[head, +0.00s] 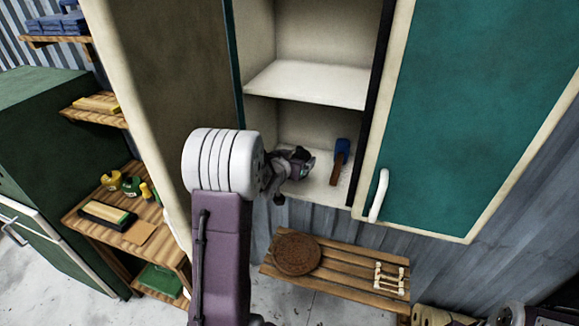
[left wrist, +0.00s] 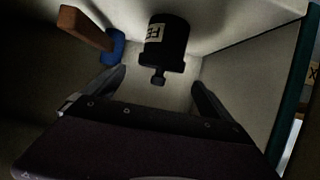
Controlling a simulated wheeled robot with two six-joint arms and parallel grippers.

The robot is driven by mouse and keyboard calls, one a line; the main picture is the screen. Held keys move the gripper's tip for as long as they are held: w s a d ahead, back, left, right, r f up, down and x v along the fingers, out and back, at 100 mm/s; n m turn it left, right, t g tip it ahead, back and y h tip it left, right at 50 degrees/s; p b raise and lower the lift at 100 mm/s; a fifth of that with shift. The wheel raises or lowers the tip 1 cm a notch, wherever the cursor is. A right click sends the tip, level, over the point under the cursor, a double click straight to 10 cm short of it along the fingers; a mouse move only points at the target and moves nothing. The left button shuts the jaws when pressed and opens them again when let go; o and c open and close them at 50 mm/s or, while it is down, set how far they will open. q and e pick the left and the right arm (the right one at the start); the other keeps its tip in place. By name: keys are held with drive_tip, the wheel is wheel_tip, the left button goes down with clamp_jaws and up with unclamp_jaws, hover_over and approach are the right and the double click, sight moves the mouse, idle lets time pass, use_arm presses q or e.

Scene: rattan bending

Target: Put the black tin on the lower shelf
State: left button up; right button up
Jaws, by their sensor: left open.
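My left gripper (head: 302,165) reaches into the lower compartment of the open cupboard, with its jaws open and empty. In the left wrist view, which looks upside down, a black tin (left wrist: 167,45) with a pale label and a small knob is ahead, in line with the gap between the fingers (left wrist: 158,85). It appears just beyond the fingertips, and I see no grip on it. In the head view I cannot make out the tin; the gripper likely hides it. The cupboard's lower shelf (head: 325,195) is pale, with a second shelf (head: 310,84) above it.
A blue-headed tool with a brown handle (head: 338,165) leans to the right of the gripper. The teal door (head: 475,110) is at the right. Below stands a slatted bench (head: 335,272) with a round woven mat (head: 297,254). Wooden shelves with small items stand at the left.

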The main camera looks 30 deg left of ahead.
use_arm(q)
drive_tip(key=v, duration=0.6)
drive_tip(key=shift+b, duration=0.45)
drive_tip(key=shift+d, duration=0.1)
drive_tip(key=s+d+f+m+g+h, duration=0.1)
drive_tip(key=s+d+f+g, duration=0.5)
drive_tip(key=s, duration=0.5)
drive_tip(key=s+d+f+m+g+h, duration=0.1)
drive_tip(key=s+d+f+g+h, duration=0.1)
drive_tip(key=s+d+f+g, duration=0.4)
drive_tip(key=s+d+f, duration=0.3)
drive_tip(key=s+d, duration=0.2)
drive_tip(key=shift+s+f, duration=0.2)
drive_tip(key=shift+f, duration=0.1)
